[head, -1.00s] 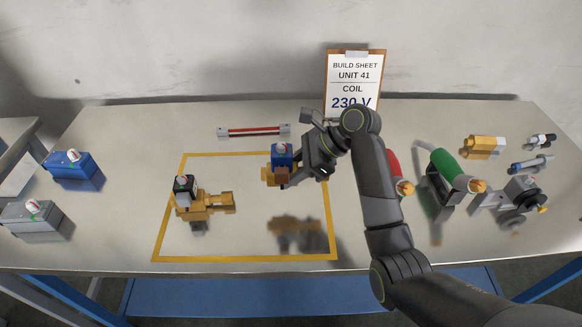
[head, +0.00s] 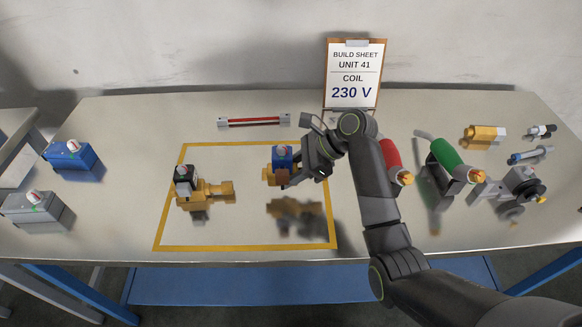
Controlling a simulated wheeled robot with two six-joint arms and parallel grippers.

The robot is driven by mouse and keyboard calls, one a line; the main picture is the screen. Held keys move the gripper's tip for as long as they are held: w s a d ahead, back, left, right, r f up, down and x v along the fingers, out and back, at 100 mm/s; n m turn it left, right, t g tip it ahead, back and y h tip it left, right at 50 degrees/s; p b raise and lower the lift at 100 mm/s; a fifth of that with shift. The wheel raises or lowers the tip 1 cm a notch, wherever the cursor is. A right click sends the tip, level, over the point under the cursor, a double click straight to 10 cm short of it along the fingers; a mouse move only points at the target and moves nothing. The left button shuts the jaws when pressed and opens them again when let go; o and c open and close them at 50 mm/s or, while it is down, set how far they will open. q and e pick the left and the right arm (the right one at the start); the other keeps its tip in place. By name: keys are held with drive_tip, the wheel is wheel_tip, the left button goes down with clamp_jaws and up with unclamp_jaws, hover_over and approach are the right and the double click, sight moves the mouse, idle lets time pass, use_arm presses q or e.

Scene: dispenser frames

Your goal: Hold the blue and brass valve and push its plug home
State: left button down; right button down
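The blue and brass valve (head: 283,155) is held up over the taped area, with its shadow on the table below it. Its blue coil is on top, with brass at the left and a small brown part under the coil. My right gripper (head: 296,168) comes from the right and is shut on it; the fingers partly hide its right side. I cannot make out the plug for certain. A second valve, brass with a black and grey coil (head: 186,180), stands at the left of the taped area. My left gripper is not in view.
Yellow tape (head: 245,247) outlines a work area. Blue (head: 75,165) and grey (head: 38,212) boxes stand at the left. A red bar (head: 253,121) lies behind. Red (head: 391,155) and green (head: 447,155) tools and loose fittings are at the right. The clipboard (head: 354,70) reads 230 V.

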drive_tip(key=shift+f, duration=2.5)
drive_tip(key=shift+f, duration=0.1)
